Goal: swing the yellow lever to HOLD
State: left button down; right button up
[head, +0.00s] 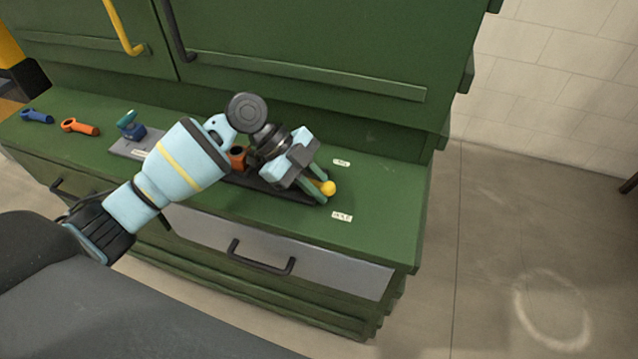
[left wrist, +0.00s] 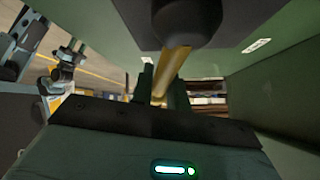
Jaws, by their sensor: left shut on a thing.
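The yellow lever shows as a round yellow knob (head: 328,188) just beyond my left fingertips in the head view. In the left wrist view a yellow bar (left wrist: 172,70) runs between the two fingers, below a dark rounded part. My left gripper (head: 316,184) is shut on the lever; it also shows in the left wrist view (left wrist: 162,88). The gripper and wrist hide most of the lever and its pivot. Two small white labels lie on the green bench, one behind the knob (head: 341,163) and one in front (head: 341,217); their lettering is too small to read surely. The knob stands between them.
A dark base plate (head: 285,188) lies under the gripper, with an orange part (head: 238,157) beside the wrist. A teal-topped blue device (head: 130,126), an orange tool (head: 80,127) and a blue tool (head: 37,117) stand left. The green cabinet rises behind; the bench's right end is clear.

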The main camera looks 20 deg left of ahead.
pick_arm(q)
jog(key=shift+w+d+r, duration=0.1)
jog(key=shift+d+r, duration=0.15)
jog(key=shift+r, duration=0.35)
jog(key=c, duration=1.4)
grip_release()
jog(key=shift+o, duration=0.2)
jog(key=shift+f, duration=0.2)
jog(key=shift+a+r, duration=0.2)
jog(key=shift+a, duration=0.25)
jog(key=v, duration=0.7)
jog(key=shift+s+d+r+b, duration=0.1)
jog(key=shift+s+d+b, duration=0.1)
jog(key=shift+b, duration=0.1)
